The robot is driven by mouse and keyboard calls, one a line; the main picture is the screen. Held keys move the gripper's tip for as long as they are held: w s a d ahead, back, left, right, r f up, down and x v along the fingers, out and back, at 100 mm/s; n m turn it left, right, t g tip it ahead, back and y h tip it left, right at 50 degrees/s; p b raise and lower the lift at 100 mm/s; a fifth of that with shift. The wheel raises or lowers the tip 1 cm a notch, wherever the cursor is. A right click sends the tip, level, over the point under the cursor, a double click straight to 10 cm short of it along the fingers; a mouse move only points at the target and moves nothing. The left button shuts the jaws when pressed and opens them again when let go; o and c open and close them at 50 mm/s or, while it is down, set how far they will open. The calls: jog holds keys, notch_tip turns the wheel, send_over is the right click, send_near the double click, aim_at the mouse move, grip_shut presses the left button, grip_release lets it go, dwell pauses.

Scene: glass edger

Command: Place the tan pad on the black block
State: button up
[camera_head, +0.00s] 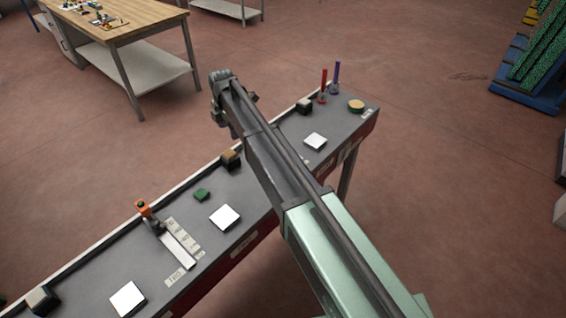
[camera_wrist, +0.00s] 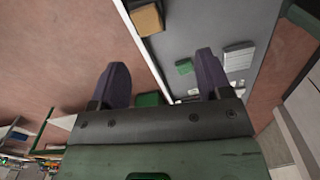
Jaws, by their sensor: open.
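A black block (camera_head: 231,163) stands at the back edge of the grey bench, with a tan top face (camera_head: 231,153). In the wrist view this tan face (camera_wrist: 147,19) sits beside the bench edge with a dark side under it; I cannot tell whether it is a separate pad. Dark blocks also stand near the red tool (camera_head: 304,105) and at lower left (camera_head: 43,299). My gripper (camera_wrist: 162,64) is open with nothing held between its fingers, above the bench's back edge.
The grey bench (camera_head: 110,265) carries a small green block (camera_head: 202,195), white square plates (camera_head: 225,217), an orange-topped tool (camera_head: 143,207) and upright red (camera_head: 323,86) and purple tools (camera_head: 335,78). My arm crosses over it. A wooden table (camera_head: 120,18) stands behind.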

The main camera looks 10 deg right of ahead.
jog(key=s+d+m, duration=1)
jog(key=s+m, duration=0.2)
jog(key=s, duration=0.3)
jog(key=s+d+m, duration=1)
jog(key=s+m, duration=0.2)
jog(key=s, duration=0.4)
jog(key=shift+d+f+b, duration=0.4)
jog(key=shift+b, duration=0.05)
